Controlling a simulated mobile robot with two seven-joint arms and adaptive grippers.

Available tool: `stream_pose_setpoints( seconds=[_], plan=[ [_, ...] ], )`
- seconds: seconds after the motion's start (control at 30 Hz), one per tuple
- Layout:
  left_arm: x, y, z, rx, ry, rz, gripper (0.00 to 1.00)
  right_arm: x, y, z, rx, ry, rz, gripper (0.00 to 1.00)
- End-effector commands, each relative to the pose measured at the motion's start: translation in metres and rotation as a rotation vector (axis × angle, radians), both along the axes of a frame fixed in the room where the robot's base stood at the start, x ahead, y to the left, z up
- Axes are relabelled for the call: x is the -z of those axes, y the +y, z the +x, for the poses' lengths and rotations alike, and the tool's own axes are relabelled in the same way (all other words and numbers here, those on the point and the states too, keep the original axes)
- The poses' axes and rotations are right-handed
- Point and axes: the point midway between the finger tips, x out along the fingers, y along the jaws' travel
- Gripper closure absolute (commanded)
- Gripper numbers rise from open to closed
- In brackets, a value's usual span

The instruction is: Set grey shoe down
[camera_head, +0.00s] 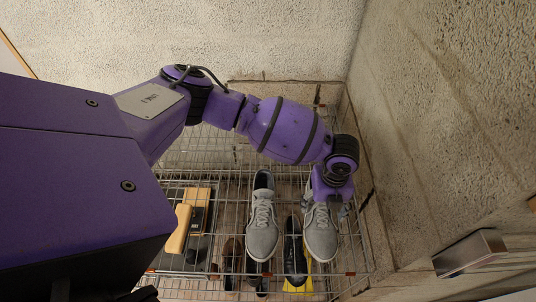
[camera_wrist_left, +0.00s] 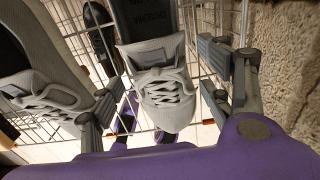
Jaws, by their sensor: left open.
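Two grey lace-up shoes stand side by side on the wire rack. The right grey shoe (camera_head: 320,238) has its toe toward the bottom of the head view, and it also shows in the middle of the left wrist view (camera_wrist_left: 166,88). My left gripper (camera_head: 325,205) is over its heel end and hides part of it. In the left wrist view my left gripper's fingers (camera_wrist_left: 160,92) are spread on either side of this shoe, with gaps visible. The other grey shoe (camera_head: 262,228) is just left of it and fills the left of the wrist view (camera_wrist_left: 35,75). My right gripper is not in view.
The wire rack (camera_head: 212,155) sits in a corner, with a rough wall (camera_head: 425,130) close on the right. Below the mesh are dark shoes (camera_head: 294,252) and a yellow item (camera_head: 298,286). A tan brush-like object (camera_head: 179,230) lies left. A metal fitting (camera_head: 470,252) juts out lower right.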

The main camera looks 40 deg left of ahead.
Motion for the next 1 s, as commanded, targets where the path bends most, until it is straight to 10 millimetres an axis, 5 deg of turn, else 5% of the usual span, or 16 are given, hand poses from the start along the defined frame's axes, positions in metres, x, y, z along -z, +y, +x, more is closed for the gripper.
stream_pose_setpoints(
  seconds=[0.5,1.0],
  plan=[
    [-0.103,0.0,0.003,0.001,-0.008,-0.002,0.28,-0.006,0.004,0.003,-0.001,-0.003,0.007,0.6],
    [-0.117,-0.001,0.002,0.002,-0.006,-0.001,0.28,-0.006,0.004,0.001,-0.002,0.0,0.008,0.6]
  ],
)
